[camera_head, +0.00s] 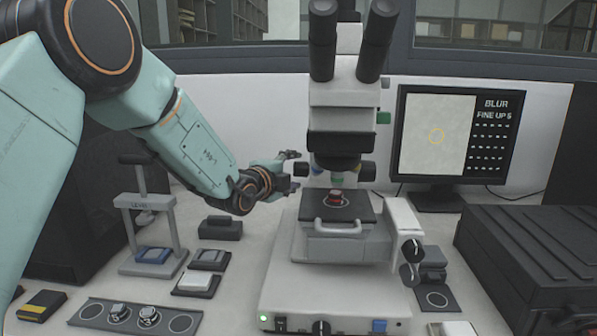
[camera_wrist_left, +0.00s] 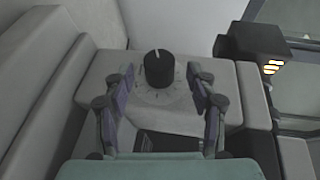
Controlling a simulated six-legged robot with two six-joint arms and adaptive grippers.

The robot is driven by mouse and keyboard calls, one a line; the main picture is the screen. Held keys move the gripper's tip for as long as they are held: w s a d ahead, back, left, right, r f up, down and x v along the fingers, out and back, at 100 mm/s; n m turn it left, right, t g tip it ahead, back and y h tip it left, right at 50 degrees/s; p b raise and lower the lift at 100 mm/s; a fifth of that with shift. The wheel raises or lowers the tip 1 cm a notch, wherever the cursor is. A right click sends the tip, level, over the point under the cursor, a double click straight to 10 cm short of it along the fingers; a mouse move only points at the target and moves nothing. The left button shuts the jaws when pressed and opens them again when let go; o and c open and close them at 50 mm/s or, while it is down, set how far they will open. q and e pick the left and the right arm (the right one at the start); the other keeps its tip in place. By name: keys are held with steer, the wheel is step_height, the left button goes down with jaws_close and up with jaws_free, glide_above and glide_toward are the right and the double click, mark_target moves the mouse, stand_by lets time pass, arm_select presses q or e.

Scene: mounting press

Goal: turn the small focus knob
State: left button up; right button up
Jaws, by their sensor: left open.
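The microscope (camera_head: 330,275) stands in the middle of the bench, with a small red-topped sample (camera_head: 335,195) on its dark stage. My left gripper (camera_head: 292,168) is at the left side of the microscope, beside its upper body. In the left wrist view a small black knob (camera_wrist_left: 158,68) with a white pointer line sits on a pale face with tick marks around it. My left gripper (camera_wrist_left: 161,86) is open, with one finger on each side of the knob; no contact can be seen. The head view does not show this knob clearly. My right gripper is not in view.
A monitor (camera_head: 437,135) at the right reads "BLUR" and "FINE UP 5". Black knobs (camera_head: 411,250) sit on the microscope's right side. A hand press (camera_head: 150,225) and a tray (camera_head: 135,317) stand at left. A black case (camera_head: 530,255) fills the right.

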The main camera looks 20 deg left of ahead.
mark_target(296, 171)
arm_select(q)
steer(key=shift+w+d+f, duration=0.15)
steer(key=shift+w, duration=0.7)
steer(key=shift+w+d+f, duration=0.15)
steer(key=shift+w, duration=0.65)
steer(key=c, duration=1.2)
